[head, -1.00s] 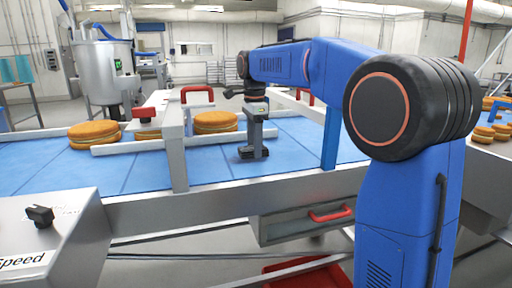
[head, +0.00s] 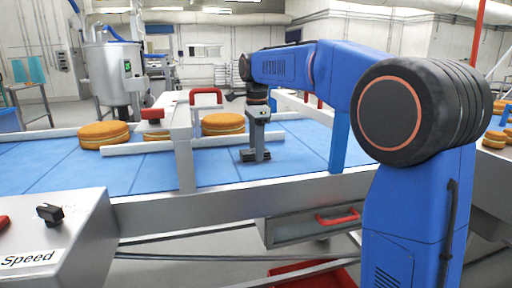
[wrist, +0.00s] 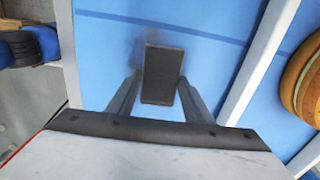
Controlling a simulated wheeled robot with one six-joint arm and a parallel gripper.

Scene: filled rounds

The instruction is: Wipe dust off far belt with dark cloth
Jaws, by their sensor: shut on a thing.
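My gripper (wrist: 150,103) is shut on a dark cloth (wrist: 162,72), which looks like a small dark grey pad between the fingertips. In the head view, my gripper (head: 255,152) reaches down over the blue belt (head: 110,170), on the near side of a pale rail, with the dark pad low at the belt surface. A dark smudge, seemingly dust (wrist: 147,38), shows on the belt around the pad's far end in the wrist view. I cannot tell exactly whether the pad touches the belt.
Round layered cakes (head: 223,124) stand on the belt beyond the pale rail (head: 130,149). A metal frame with a red handle (head: 206,97) spans the belt left of my gripper. A Speed control box (head: 75,225) is at front left. More cakes (head: 493,138) stand at far right.

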